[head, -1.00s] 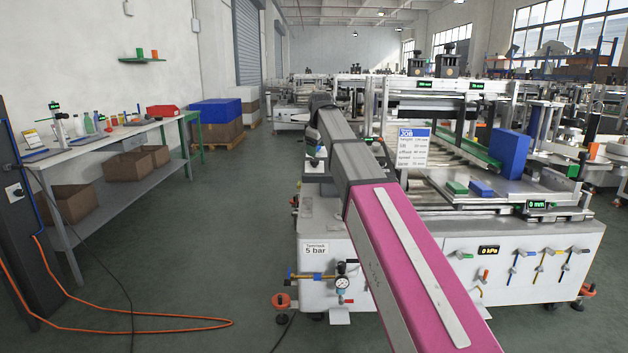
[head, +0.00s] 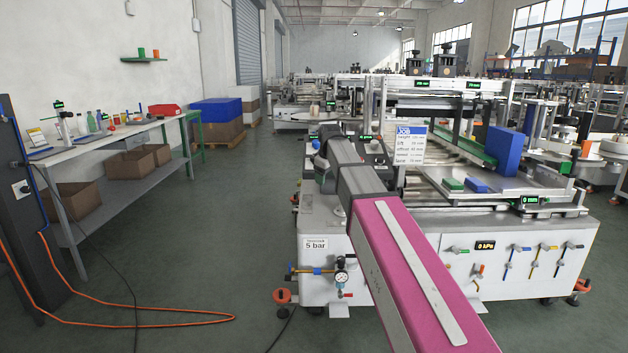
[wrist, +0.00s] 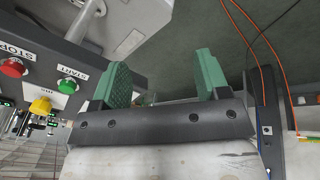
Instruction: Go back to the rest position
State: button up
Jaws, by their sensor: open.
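My arm, pink and grey, reaches forward over the left part of the labelling machine (head: 400,222) in the head view. My gripper (wrist: 165,80) shows in the wrist view with two green fingers set wide apart and nothing between them. The red STOP button (wrist: 13,67), the green START button (wrist: 67,86) and a yellow button (wrist: 40,106) are to the left of the fingers, apart from them. In the head view the gripper's fingertips are not clearly visible.
The machine carries a blue block (head: 505,152), a job card (head: 410,145) and a 0 kPa display (head: 485,246). A workbench (head: 105,143) with bottles stands at left. An orange hose (head: 140,324) lies on the floor.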

jog(key=s+d+f+m+g, duration=0.1)
jog(key=s+d+f+m, duration=0.2)
jog(key=s+f, duration=0.7)
jog(key=s+d+f+m+g, duration=0.1)
jog(key=s+d+f+m, duration=0.2)
jog(key=s+d+f, duration=0.3)
jog(key=s+d+f+m+g, duration=0.1)
jog(key=s+d+f+m, duration=0.3)
jog(key=s+f, duration=1)
notch_tip(320, 180, down, 6)
jog(key=shift+d+r+g+h, duration=0.15)
jog(key=shift+d+g+h, duration=0.2)
jog(key=shift+d, duration=0.4)
